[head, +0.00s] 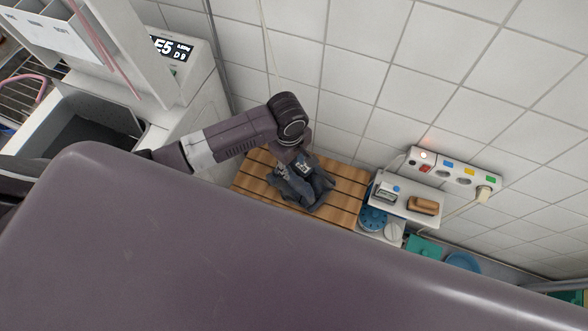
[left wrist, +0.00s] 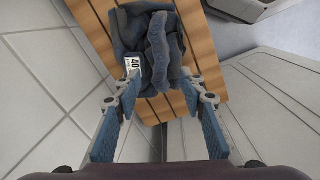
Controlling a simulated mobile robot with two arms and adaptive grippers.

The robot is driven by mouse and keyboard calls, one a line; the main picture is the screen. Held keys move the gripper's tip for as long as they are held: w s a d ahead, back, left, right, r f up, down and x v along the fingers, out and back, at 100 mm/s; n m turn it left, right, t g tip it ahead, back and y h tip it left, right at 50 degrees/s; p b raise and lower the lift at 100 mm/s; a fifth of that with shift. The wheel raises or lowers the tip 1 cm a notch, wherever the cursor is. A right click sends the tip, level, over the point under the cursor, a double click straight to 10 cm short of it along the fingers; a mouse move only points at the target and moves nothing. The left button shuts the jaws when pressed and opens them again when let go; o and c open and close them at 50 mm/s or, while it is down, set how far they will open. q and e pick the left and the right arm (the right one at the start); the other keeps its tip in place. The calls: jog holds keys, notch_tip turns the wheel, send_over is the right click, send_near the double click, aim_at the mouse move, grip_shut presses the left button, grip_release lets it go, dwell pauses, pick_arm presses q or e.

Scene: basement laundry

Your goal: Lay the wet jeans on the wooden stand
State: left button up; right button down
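The wet jeans (head: 302,186) are a dark blue-grey crumpled bundle with a white tag. They lie on the slats of the wooden stand (head: 343,188), near its middle. In the left wrist view the jeans (left wrist: 150,45) show a tag reading 40 and rest on the stand (left wrist: 202,52). My left gripper (head: 288,170) is over the jeans. In the left wrist view its fingers (left wrist: 160,88) are spread wide at the near end of the jeans; whether they touch the cloth is unclear. My right gripper is not in view.
A shelf (head: 405,199) with a brown brush (head: 423,205) stands right of the wooden stand, below a wall panel (head: 453,173) with coloured marks. A white machine with a display (head: 172,48) and a sink (head: 95,112) are at left. The tiled wall (head: 360,60) is close behind.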

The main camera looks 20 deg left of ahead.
pick_arm(q)
notch_tip(320, 180, up, 4)
jog(key=shift+s+a+r, duration=0.1)
jog(key=shift+r, duration=0.05)
dwell(0.6)
